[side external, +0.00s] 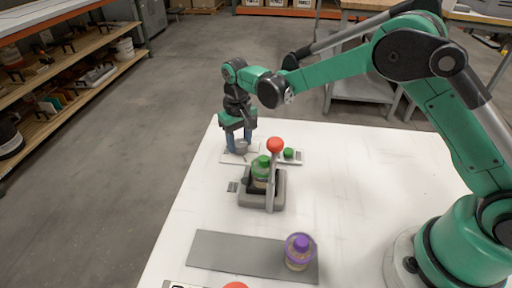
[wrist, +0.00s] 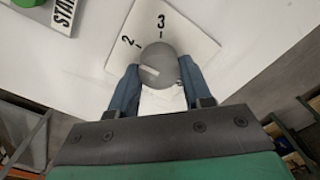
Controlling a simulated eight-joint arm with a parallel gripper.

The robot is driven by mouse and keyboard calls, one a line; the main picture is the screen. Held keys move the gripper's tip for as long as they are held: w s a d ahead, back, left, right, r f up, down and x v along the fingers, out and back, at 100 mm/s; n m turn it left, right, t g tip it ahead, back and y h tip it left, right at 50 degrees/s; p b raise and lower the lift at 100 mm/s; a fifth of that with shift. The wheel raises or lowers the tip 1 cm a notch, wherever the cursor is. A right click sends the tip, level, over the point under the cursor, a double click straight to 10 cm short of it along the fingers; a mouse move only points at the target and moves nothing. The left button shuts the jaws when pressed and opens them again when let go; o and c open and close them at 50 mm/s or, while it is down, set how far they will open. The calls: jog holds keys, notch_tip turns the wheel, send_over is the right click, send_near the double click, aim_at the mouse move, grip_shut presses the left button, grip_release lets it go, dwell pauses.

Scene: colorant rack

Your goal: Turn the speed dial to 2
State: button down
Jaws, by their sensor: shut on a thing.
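The speed dial is a grey round knob (wrist: 160,62) on a white plate (wrist: 200,42) printed with 2 and 3 in the wrist view. A short white mark on the knob points left, below the 2 tick. In the side external view the knob (side external: 241,147) is partly hidden between my fingers. My gripper (side external: 239,142) points down at the far end of the table and is shut on the knob. In the wrist view its two blue fingers (wrist: 160,72) press the knob from left and right.
A green START button (side external: 289,153) is right of the dial. Nearer stands a grey machine (side external: 247,200) with a red-balled lever (side external: 275,145) and a green-lidded jar (side external: 260,172). A purple-lidded jar (side external: 299,255) stands on a grey mat (side external: 225,250).

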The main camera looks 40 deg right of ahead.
aim_at(241, 142)
jog(key=shift+m, duration=0.3)
jog(key=shift+c, duration=1.8)
grip_release()
jog(key=shift+r, duration=2.85)
jog(key=shift+s+d+r, duration=0.1)
jog(key=shift+s+r, duration=0.05)
jog(key=shift+r, duration=0.15)
jog(key=s+d+r+t, duration=0.3)
jog(key=s+d+r, duration=0.1)
jog(key=s+r, duration=0.35)
jog(key=s+d+f+t, duration=0.1)
jog(key=s+t, duration=0.3)
jog(key=s, duration=0.5)
jog(key=shift+d+n, duration=0.4)
jog(key=shift+d, duration=0.35)
